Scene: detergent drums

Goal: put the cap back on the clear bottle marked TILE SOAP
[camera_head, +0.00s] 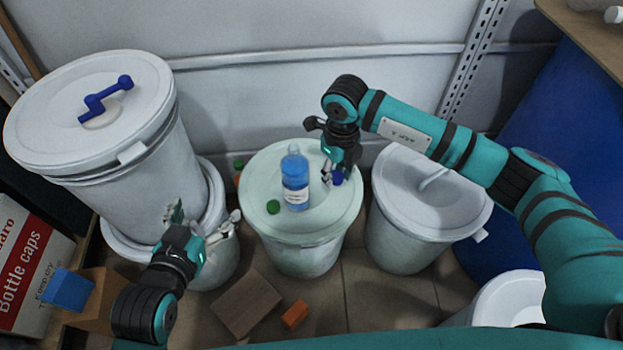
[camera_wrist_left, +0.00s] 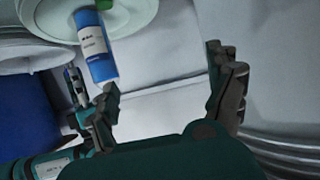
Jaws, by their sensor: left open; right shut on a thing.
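A clear bottle (camera_head: 295,180) holding blue liquid stands upright on the pale drum lid, its neck bare. Its white label is too small to read. The bottle also shows in the left wrist view (camera_wrist_left: 97,52). A green cap (camera_head: 273,207) lies on the lid at the bottle's lower left; a green piece shows beside the bottle in the wrist view (camera_wrist_left: 103,4). My right gripper (camera_head: 335,174) is shut on a dark blue cap (camera_head: 337,178), right of the bottle and apart from it. My left gripper (camera_head: 205,220) is open and empty, left of the lid.
The bottle's drum (camera_head: 300,230) stands between a large drum with a blue crank (camera_head: 107,98) and a white bin (camera_head: 425,195). A bottle-caps box (camera_head: 18,265) is at far left. A brown box (camera_head: 246,303) and an orange block (camera_head: 295,314) lie on the floor in front.

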